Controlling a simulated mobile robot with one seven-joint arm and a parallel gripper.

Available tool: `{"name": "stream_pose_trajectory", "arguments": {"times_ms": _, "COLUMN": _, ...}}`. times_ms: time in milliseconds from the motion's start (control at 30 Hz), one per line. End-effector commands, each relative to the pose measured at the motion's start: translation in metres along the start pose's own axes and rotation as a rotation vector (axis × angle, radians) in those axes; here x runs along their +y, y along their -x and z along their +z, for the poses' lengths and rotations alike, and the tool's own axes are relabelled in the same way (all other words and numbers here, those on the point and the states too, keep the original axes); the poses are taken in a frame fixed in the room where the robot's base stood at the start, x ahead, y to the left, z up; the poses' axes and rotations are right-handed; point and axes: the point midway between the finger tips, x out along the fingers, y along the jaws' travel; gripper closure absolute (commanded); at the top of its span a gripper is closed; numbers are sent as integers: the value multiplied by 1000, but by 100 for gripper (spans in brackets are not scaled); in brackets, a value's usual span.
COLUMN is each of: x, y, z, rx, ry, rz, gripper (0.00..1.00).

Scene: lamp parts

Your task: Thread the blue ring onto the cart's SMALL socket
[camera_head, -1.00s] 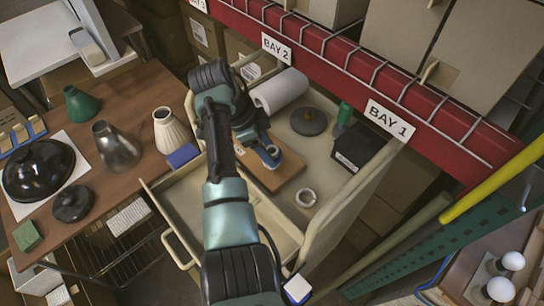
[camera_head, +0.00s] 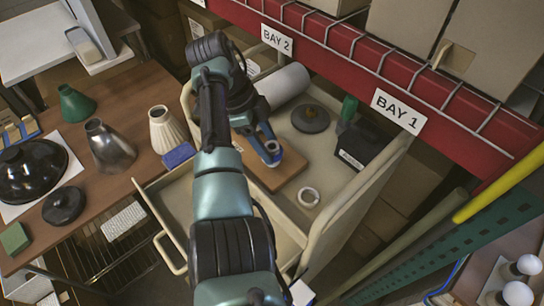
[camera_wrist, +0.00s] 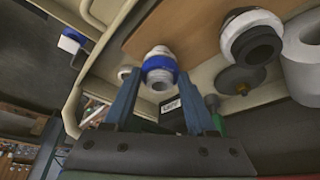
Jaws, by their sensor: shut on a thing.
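My gripper (camera_wrist: 159,76) is shut on the blue ring (camera_wrist: 160,64), with one fingertip on each side of it. The socket is at the edge of a wooden board (camera_wrist: 190,25) on the cart (camera_head: 335,185). How far along the socket the ring sits is hard to tell. In the head view my gripper (camera_head: 268,150) is over the board (camera_head: 285,173), and my arm hides part of it. A larger white socket with a dark centre (camera_wrist: 252,40) stands beside it in the wrist view.
A white ring (camera_head: 308,197) lies on the cart, near its raised side wall. A paper roll (camera_head: 285,85), a grey disc (camera_head: 310,118) and a black box (camera_head: 362,150) stand further back. The red shelf beam (camera_head: 375,70) runs behind. A brown table (camera_head: 110,190) holds lampshades at left.

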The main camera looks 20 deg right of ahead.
Motion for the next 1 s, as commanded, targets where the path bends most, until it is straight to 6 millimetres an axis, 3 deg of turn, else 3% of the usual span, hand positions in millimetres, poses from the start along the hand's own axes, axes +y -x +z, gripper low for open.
{"name": "stream_pose_trajectory", "arguments": {"times_ms": 33, "x": 4, "y": -10, "z": 3, "rx": -1, "ry": -6, "rz": 23, "gripper": 100}}
{"name": "stream_pose_trajectory", "arguments": {"times_ms": 1000, "x": 1, "y": -10, "z": 4, "rx": 1, "ry": -247, "rz": 123, "gripper": 100}}
